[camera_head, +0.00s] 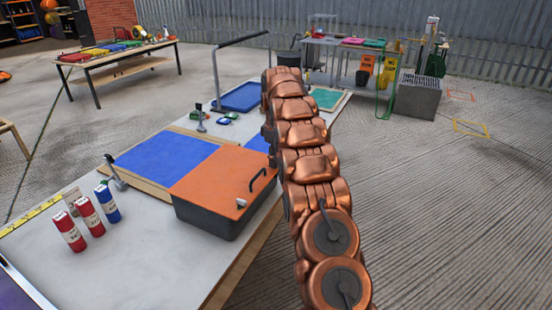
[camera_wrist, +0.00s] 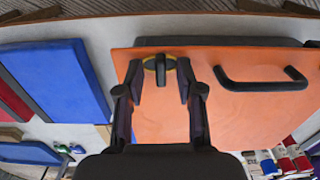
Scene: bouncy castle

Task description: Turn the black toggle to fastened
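The black toggle (camera_wrist: 161,70) sits on a yellow round base near the top edge of the orange lid (camera_wrist: 240,115) in the wrist view. Its bar points up and down in that picture. My gripper (camera_wrist: 159,85) is open, with one finger on each side of the toggle. Gaps show between the bar and both fingertips. The orange lid (camera_head: 215,175) tops a dark grey box in the head view. There, my arm hides my gripper, and I cannot make out the toggle.
A black handle (camera_wrist: 262,82) stands up from the lid, right of the toggle. Blue pads (camera_head: 165,155) lie beyond the box. Red bottles (camera_head: 88,215) and a blue bottle (camera_head: 107,204) stand at the table's left. Open floor lies right of the table.

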